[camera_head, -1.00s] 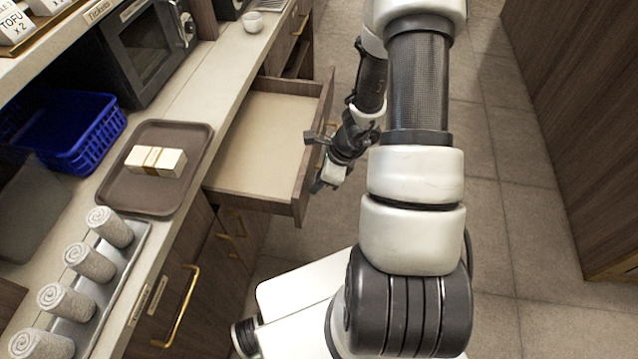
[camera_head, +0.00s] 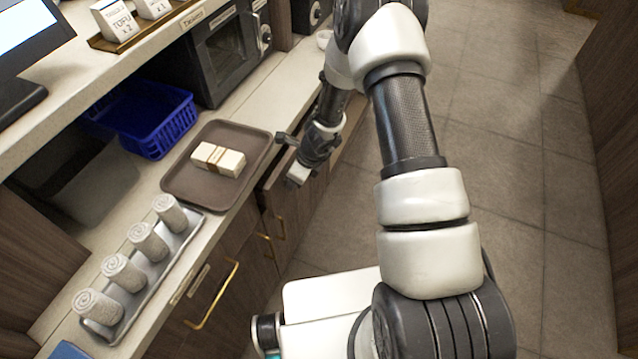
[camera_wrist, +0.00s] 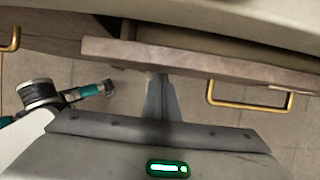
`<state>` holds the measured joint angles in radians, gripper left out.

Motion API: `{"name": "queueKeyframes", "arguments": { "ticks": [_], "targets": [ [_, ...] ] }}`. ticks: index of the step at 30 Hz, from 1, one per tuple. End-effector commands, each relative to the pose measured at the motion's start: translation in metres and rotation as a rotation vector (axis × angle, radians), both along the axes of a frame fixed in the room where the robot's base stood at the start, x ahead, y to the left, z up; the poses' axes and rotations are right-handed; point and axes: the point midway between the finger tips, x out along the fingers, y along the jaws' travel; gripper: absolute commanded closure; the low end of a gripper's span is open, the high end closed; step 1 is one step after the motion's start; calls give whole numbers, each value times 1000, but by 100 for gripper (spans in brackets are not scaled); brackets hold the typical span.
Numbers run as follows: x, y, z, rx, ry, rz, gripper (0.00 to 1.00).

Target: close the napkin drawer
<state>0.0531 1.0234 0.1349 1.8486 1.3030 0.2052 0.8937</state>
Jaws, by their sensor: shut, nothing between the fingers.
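The napkin drawer (camera_head: 272,183) is under the counter, beside the brown tray, and only a narrow strip of it sticks out past the counter edge. In the wrist view its wooden front (camera_wrist: 215,62) runs across the picture, with a narrow gap between it and the counter above. My gripper (camera_head: 290,163) is at the outer side of the drawer front. In the wrist view the fingers (camera_wrist: 159,82) are shut and empty, their tips at the drawer front; I cannot tell whether they touch. My arm hides part of the drawer in the head view.
A brown tray (camera_head: 190,190) with a banded napkin stack (camera_head: 218,159) lies on the counter. A blue basket (camera_head: 150,120) and a tray of rolled towels (camera_head: 150,240) stand nearby. A brass handle (camera_wrist: 250,106) shows in the wrist view. The floor at right is clear.

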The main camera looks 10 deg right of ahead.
Motion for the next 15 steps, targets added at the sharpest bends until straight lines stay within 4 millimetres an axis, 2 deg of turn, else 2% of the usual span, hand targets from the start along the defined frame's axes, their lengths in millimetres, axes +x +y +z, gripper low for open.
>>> {"name": "queueKeyframes", "arguments": {
  "ticks": [1,6,15],
  "targets": [
    [6,11,6,0,0,6,100],
    [21,33,4,-2,-1,4,100],
    [32,46,1,1,-2,0,100]
  ]
}}
